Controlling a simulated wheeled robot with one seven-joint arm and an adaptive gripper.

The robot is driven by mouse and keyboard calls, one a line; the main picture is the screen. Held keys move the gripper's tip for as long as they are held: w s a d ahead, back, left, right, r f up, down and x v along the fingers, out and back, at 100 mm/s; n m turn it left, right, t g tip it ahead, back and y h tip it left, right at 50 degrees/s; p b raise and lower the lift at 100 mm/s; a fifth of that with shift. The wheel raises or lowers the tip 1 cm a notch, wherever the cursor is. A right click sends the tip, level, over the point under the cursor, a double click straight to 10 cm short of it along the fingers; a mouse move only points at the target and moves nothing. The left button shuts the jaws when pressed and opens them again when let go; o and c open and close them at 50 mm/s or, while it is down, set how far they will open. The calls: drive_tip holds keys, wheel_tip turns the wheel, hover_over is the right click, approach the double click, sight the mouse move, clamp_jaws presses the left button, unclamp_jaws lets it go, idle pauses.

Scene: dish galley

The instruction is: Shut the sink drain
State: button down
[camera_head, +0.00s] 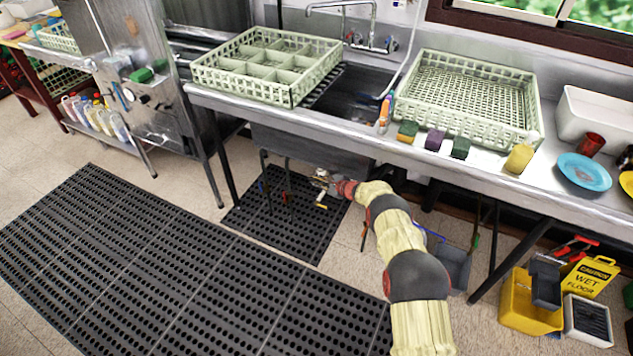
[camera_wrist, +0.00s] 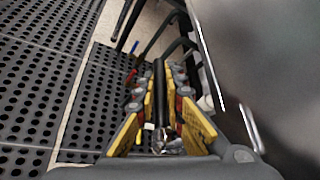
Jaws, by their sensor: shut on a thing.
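The sink (camera_head: 345,100) is set in the steel counter, and its basin (camera_head: 310,150) hangs below. My gripper (camera_head: 322,184) is under the basin, reaching in from the right. In the wrist view my gripper (camera_wrist: 165,105) has its yellow-padded fingers closed around a dark, rod-like handle (camera_wrist: 158,80), which looks like the drain handle. Metal fittings show between the finger bases. The drain outlet is hidden, so I cannot tell how far it is open or shut.
Thin pipes with coloured handles (camera_head: 287,198) hang left of my gripper. Black perforated mats (camera_head: 150,260) cover the floor. Counter legs (camera_head: 510,262), a grey bin (camera_head: 452,266) and a yellow bucket (camera_head: 525,310) stand to the right. Dish racks (camera_head: 465,125) sit on the counter.

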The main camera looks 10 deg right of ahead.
drive_tip(key=c, duration=1.9)
unclamp_jaws()
drive_tip(key=shift+f, duration=0.1)
drive_tip(key=shift+v, duration=6.05)
